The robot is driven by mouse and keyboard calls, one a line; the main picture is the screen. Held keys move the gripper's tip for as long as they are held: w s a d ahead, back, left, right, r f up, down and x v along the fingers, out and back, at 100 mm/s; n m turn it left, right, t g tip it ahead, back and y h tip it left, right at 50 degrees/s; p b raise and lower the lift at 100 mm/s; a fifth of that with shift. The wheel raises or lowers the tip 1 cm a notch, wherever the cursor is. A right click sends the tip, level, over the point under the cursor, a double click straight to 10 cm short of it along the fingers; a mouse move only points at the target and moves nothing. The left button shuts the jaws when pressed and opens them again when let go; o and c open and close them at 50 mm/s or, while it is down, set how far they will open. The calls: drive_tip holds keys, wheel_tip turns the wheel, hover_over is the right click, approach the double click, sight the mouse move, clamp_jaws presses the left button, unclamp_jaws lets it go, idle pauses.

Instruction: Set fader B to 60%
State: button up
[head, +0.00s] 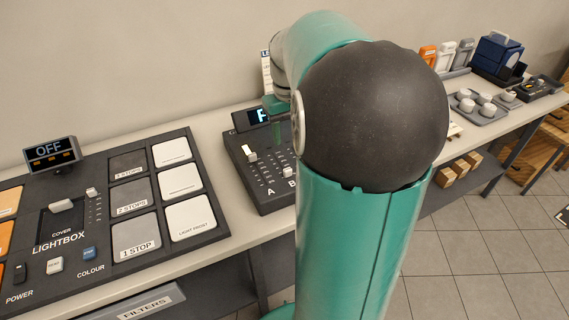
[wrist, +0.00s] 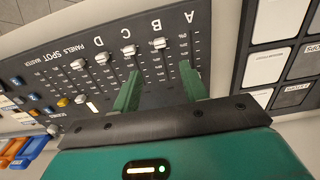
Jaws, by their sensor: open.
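The dark fader panel (wrist: 220,12) shows in the wrist view with its letters A to D along the top. Fader B's white cap (wrist: 159,43) sits close to its letter, at the low end of its slot. My gripper (wrist: 160,84) is open and empty, its two green fingers apart on either side of fader B's slot, further along it than the cap. Fader A's cap is hidden in the wrist view, but shows in the head view (head: 250,154), far up its slot. Fader B's cap also shows there (head: 287,172). My arm covers the rest of the panel.
Caps of faders C (wrist: 129,50) and D (wrist: 102,58) stand beside fader B. The lightbox panel (head: 206,190) with its OFF display (head: 50,152) lies to the left on the table. A tray of cups (head: 480,118) stands far right.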

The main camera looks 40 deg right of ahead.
sight(287, 169)
wheel_tip(287, 169, down, 12)
drive_tip(key=shift+f, duration=0.1)
idle(0.4)
clamp_jaws()
